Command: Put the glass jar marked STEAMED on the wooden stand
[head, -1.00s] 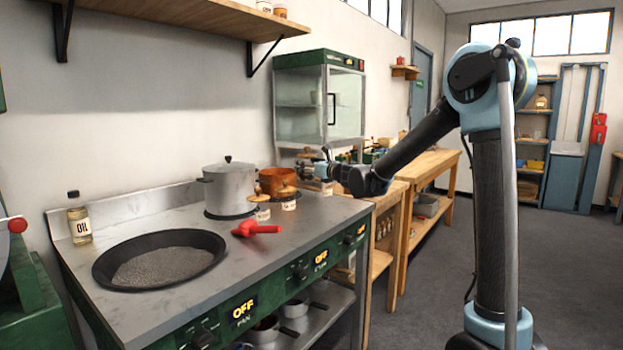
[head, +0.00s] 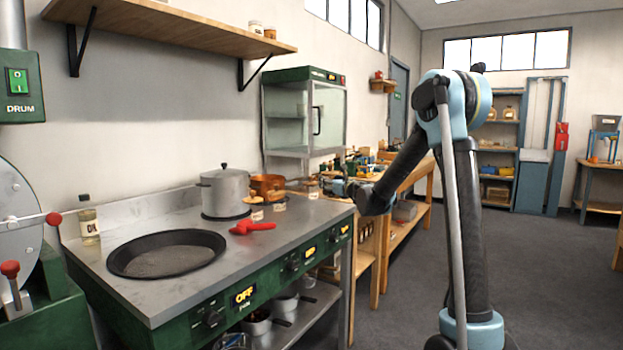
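I cannot make out the wooden stand. My gripper (head: 327,187) is at the far right end of the counter, beyond the jars. It is small and partly hidden by my own arm, and I cannot tell whether it holds anything.
A glass cabinet (head: 305,115) and cluttered wooden bench (head: 420,170) stand behind. Floor at right is clear.

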